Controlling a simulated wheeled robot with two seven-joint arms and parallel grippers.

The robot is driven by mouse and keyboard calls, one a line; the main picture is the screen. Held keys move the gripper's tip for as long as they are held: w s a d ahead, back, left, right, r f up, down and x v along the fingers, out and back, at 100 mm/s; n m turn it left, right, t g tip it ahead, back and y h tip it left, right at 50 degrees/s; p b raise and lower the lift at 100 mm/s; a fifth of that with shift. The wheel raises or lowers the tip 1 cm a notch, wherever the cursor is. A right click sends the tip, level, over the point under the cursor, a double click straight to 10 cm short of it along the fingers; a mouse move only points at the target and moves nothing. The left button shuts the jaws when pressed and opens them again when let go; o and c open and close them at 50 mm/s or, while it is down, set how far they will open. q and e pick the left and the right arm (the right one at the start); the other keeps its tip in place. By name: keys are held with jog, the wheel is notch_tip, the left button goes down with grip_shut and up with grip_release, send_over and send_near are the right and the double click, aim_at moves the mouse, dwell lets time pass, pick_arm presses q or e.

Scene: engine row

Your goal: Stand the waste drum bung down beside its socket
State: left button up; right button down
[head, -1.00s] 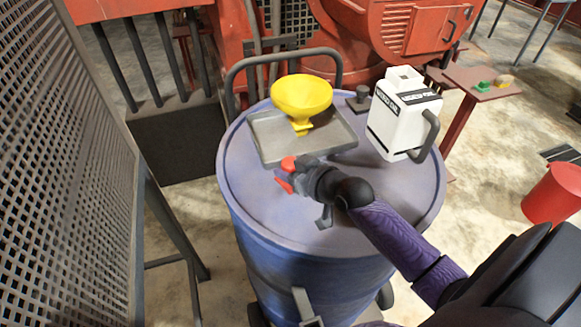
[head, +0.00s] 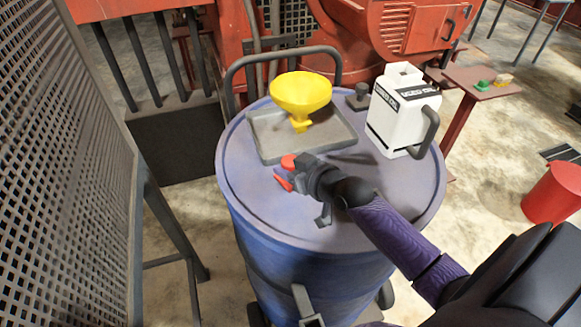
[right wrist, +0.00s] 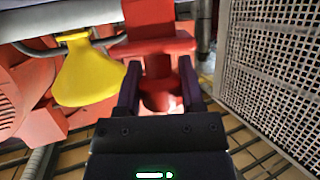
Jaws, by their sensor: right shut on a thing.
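The blue waste drum (head: 235,190) stands in the middle of the head view. My right gripper (head: 291,174) reaches over its top from the right and is shut on the red bung (head: 289,161). Red parts of the bung show on either side of the dark fingers. In the right wrist view the red bung (right wrist: 157,47) sits between the two fingers (right wrist: 158,88). I cannot tell whether it touches the drum top. I cannot make out the socket; the gripper and arm cover part of the lid. My left gripper is not in view.
A grey tray (head: 268,148) with a yellow funnel (head: 301,95) lies on the drum just behind the gripper. A white used-oil jug (head: 395,118) and a small dark knob (head: 358,97) stand at the back right. The lid's left side is bare. A mesh panel (head: 65,190) stands left.

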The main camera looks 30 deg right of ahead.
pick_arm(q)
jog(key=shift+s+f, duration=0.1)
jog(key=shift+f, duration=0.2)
pick_arm(e)
jog(key=shift+s+a+f, duration=0.1)
jog(key=shift+s+f, duration=0.1)
jog(key=shift+f, duration=0.3)
jog(key=shift+s+a+f, duration=0.1)
jog(key=shift+s+f, duration=0.1)
jog(key=shift+f, duration=0.3)
jog(key=shift+c, duration=0.6)
grip_release()
jog(key=shift+s+d+r+p, duration=0.15)
jog(key=shift+s+r+p, duration=0.25)
jog(key=shift+s+r, duration=0.45)
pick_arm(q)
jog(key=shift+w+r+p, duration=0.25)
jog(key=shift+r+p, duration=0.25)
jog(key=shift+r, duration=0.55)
pick_arm(e)
jog(key=r+v, duration=0.1)
jog(key=v, duration=0.7)
jog(key=shift+w+d, duration=0.15)
jog(key=shift+w, duration=0.1)
